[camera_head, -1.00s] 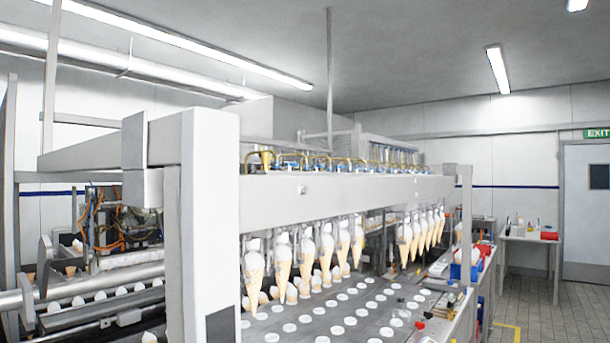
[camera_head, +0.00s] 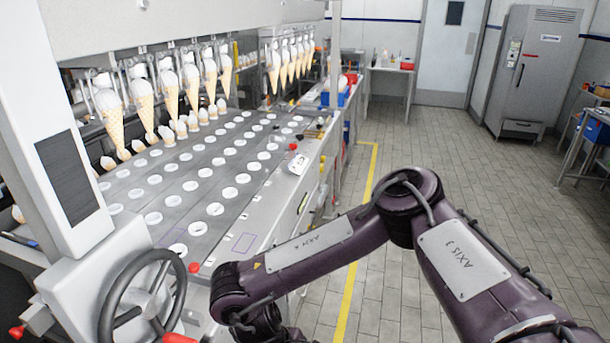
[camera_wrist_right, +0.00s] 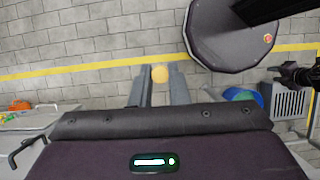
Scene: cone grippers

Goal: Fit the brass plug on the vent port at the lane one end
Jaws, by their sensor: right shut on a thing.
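In the head view my purple right arm comes in from the lower right and bends down. Its wrist runs out at the bottom edge, so the gripper and plug do not show there. No vent port shows in either current view; the top of the machine is cut off. My left gripper is not in view.
The cone machine (camera_head: 150,22) fills the left, with cones hanging over a holed conveyor (camera_head: 190,187). A handwheel (camera_head: 145,300) stands at its near corner. A yellow line (camera_head: 352,270) runs along the floor. A grey cabinet (camera_head: 532,75) stands at the back right; the floor between is open.

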